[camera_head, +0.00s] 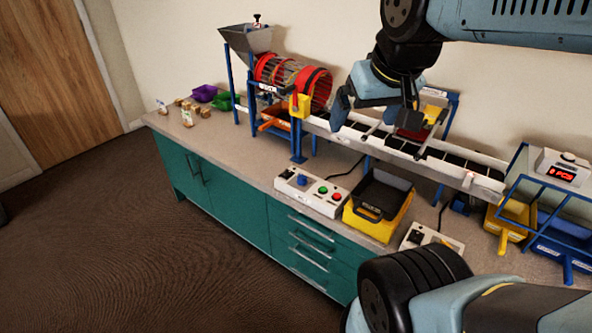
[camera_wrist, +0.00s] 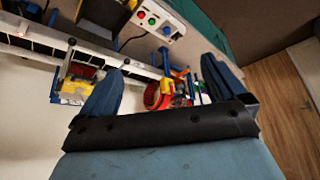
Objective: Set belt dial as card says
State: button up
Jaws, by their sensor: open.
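A white control box (camera_head: 312,191) with a blue dial (camera_head: 302,180), a green button and a red button sits on the worktop's front edge; it also shows in the wrist view (camera_wrist: 158,22). A second white box (camera_head: 432,239) with a black knob or switch stands further right, partly hidden by my arm. I cannot tell which one is the belt dial, and the settings are too small to read. No readable card shows. The conveyor belt (camera_head: 453,159) runs along the back. My gripper (camera_wrist: 163,82) is open and empty, above the belt and away from both boxes.
A black tray on a yellow bin (camera_head: 376,222) stands between the two boxes. A red drum sorter (camera_head: 311,87) with a hopper stands at the back left. Blue-framed bins and a red-lit display (camera_head: 562,172) are at the right. Worktop (camera_head: 240,150) left of the dial box is clear.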

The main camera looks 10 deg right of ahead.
jog(key=shift+w, duration=0.5)
jog(key=shift+c, duration=1.4)
jog(key=w+n, duration=0.1)
jog(key=w, duration=0.2)
jog(key=w+f+n+g, duration=0.1)
jog(key=w, duration=0.2)
jog(key=w+n+h, duration=0.1)
jog(key=w+n, duration=0.1)
jog(key=shift+w+f+g, duration=0.3)
jog(key=shift+w+f, duration=0.1)
jog(key=shift+c, duration=1.4)
jog(key=n+g+y, duration=0.1)
jog(key=n+g, duration=0.3)
jog(key=n, duration=0.9)
send_over(302, 175)
notch_tip(302, 175, down, 24)
notch_tip(302, 175, down, 14)
jog(key=shift+r, duration=0.1)
jog(key=c, duration=1.1)
